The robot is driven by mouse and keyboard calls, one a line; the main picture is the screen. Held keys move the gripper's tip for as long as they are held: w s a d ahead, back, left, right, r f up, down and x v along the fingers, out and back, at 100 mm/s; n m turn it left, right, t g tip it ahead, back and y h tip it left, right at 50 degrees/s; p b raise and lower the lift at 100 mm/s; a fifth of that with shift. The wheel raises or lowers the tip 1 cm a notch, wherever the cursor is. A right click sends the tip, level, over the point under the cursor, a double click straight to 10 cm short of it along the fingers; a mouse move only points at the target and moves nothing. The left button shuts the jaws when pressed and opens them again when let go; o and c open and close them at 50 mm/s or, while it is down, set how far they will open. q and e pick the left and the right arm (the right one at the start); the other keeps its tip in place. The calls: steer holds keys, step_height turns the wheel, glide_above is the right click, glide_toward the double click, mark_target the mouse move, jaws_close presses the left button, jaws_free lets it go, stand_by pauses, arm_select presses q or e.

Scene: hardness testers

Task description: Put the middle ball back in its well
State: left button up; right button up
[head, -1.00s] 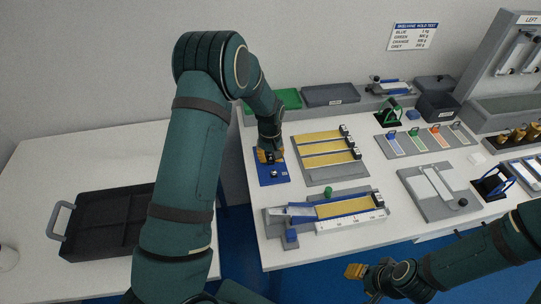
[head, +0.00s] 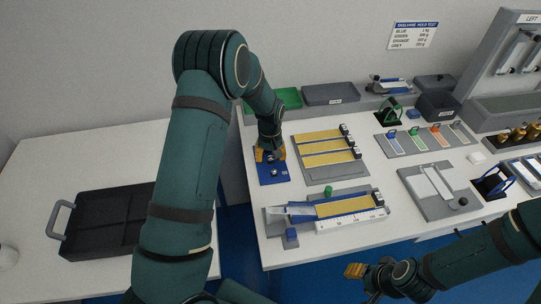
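The blue plate (head: 268,178) lies at the left end of the back table. Small shiny balls show on it, one (head: 274,171) near the middle and another (head: 270,158) further back, close to my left gripper's fingers. The wells are too small to make out, and the back of the plate is partly hidden. My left gripper (head: 270,154) points down over the back of the plate, its yellow fingertips apart on either side of the further ball. My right gripper (head: 355,270) is in front of the table, clear of it; its finger opening is not clear.
A grey board with yellow strips (head: 327,160) stands close to the right of the blue plate. A blue and grey slide device (head: 325,213) lies in front. A green box (head: 289,98) and a dark box (head: 330,94) are behind. A black tray (head: 105,222) lies on the left table.

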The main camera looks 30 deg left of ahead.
arm_select(q)
steer(key=shift+r, duration=0.1)
step_height(320, 180, up, 12)
stand_by(0.6)
